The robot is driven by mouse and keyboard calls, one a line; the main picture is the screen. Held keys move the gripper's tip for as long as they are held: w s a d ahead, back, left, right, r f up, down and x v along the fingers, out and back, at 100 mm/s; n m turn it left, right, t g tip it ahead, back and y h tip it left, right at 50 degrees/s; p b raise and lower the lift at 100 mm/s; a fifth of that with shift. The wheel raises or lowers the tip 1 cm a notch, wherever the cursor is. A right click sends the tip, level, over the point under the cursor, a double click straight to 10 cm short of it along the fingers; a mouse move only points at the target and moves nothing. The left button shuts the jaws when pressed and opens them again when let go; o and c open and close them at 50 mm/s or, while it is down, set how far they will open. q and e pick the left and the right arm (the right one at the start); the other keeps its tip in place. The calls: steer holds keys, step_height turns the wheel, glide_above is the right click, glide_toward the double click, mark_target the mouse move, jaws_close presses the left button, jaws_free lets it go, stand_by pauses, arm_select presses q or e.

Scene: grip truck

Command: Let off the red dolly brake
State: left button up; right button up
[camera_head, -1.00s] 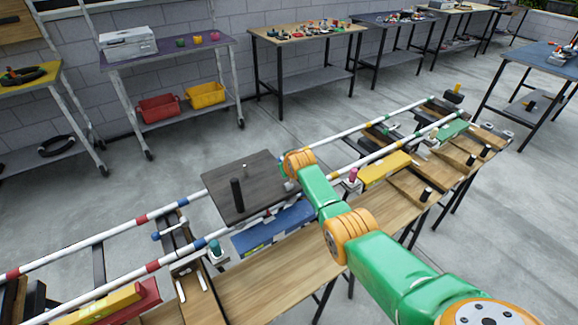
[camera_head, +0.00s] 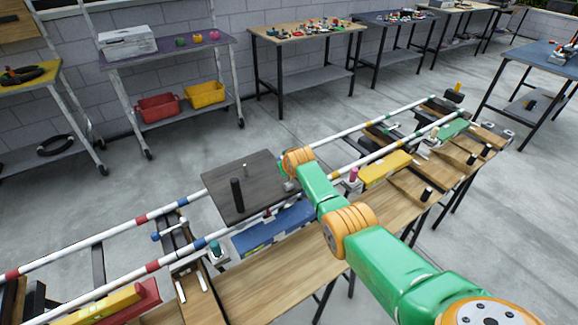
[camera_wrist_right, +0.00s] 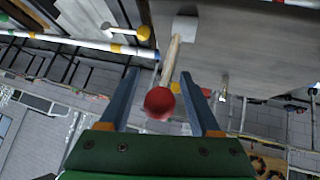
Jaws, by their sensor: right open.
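The brake lever (camera_wrist_right: 172,60) with a red ball knob (camera_wrist_right: 158,103) shows in the right wrist view. It runs from a pale block (camera_wrist_right: 185,28) on the dolly's surface. My right gripper (camera_wrist_right: 159,74) is open, with one finger on each side of the lever and knob; contact is not visible. The dark grey dolly (camera_head: 228,178) with a black post (camera_head: 237,194) sits on the striped rails in the head view. My right arm reaches its right edge, and the arm mostly hides the gripper there. My left gripper is out of view.
Striped rails (camera_head: 90,252) run along the wooden bench (camera_head: 262,285). A blue box (camera_head: 272,229) lies just in front of the dolly, and a yellow block (camera_head: 384,168) lies to the right. A yellow-knobbed peg (camera_wrist_right: 143,33) is near the left finger. Grey floor is open behind.

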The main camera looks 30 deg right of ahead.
steer(key=shift+s+r+p, duration=0.1)
steer(key=shift+r+p, duration=0.2)
steer(key=shift+p, duration=0.05)
steer(key=p+v, duration=0.2)
steer(key=p, duration=0.1)
steer(key=shift+a+r, duration=0.1)
steer(key=shift+r, duration=0.2)
steer(key=v, duration=0.2)
steer(key=p+v, duration=0.1)
steer(key=v, duration=0.1)
steer(key=shift+s+f, duration=0.2)
steer(key=shift+s, duration=0.05)
steer(key=shift+s, duration=0.1)
